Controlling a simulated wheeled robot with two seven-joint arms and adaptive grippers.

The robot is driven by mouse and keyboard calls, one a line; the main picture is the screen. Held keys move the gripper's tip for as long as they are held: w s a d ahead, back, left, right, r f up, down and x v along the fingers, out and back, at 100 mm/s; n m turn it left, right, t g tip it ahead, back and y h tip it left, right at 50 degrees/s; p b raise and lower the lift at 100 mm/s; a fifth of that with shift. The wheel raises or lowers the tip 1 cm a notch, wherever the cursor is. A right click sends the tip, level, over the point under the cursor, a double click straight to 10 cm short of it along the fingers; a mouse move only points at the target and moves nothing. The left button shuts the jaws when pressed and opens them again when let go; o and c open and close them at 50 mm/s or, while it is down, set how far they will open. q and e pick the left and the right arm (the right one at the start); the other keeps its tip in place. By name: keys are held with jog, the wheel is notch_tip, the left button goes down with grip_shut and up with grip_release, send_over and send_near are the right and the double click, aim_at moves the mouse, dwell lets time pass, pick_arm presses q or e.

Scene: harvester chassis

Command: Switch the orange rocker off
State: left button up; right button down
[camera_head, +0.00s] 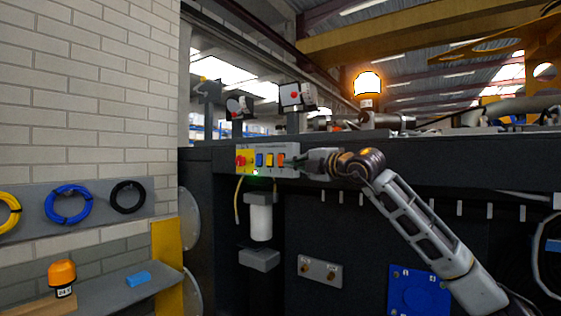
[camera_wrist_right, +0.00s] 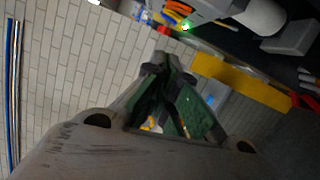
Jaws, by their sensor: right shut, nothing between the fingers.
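The orange rocker (camera_head: 282,160) is at the right end of the row on a grey control panel (camera_head: 292,153), on the dark chassis side. My right gripper (camera_head: 304,161) is shut and empty, its tips just right of the orange rocker. I cannot tell whether they touch it. In the right wrist view the shut fingers (camera_wrist_right: 161,62) with green inner pads point up towards the panel, which is partly cut off at the top edge. The rocker's tilt is too small to read. A beacon (camera_head: 368,84) on top of the chassis glows orange. My left gripper is not in view.
The panel also carries a red knob on yellow (camera_head: 241,161), a blue rocker (camera_head: 259,160), a yellow rocker (camera_head: 270,160) and a green light (camera_head: 255,173). A white cylinder (camera_head: 260,220) hangs below.

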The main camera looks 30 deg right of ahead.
aim_at(280, 158)
jog(key=w+p, duration=0.2)
jog(key=w, duration=0.1)
jog(key=w+p, duration=0.2)
jog(key=w, duration=0.2)
jog(key=w+d+p, duration=0.1)
jog(key=w+p, duration=0.1)
jog(key=w, duration=0.2)
jog(key=shift+r, duration=0.4)
pick_arm(q)
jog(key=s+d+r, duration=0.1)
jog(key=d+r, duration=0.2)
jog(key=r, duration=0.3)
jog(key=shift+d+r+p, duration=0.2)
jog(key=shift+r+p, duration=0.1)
jog(key=shift+p, duration=0.05)
pick_arm(e)
jog(key=shift+w+d, duration=0.25)
jog(key=shift+d, duration=0.35)
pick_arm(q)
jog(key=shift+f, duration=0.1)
pick_arm(e)
jog(key=shift+d, duration=0.1)
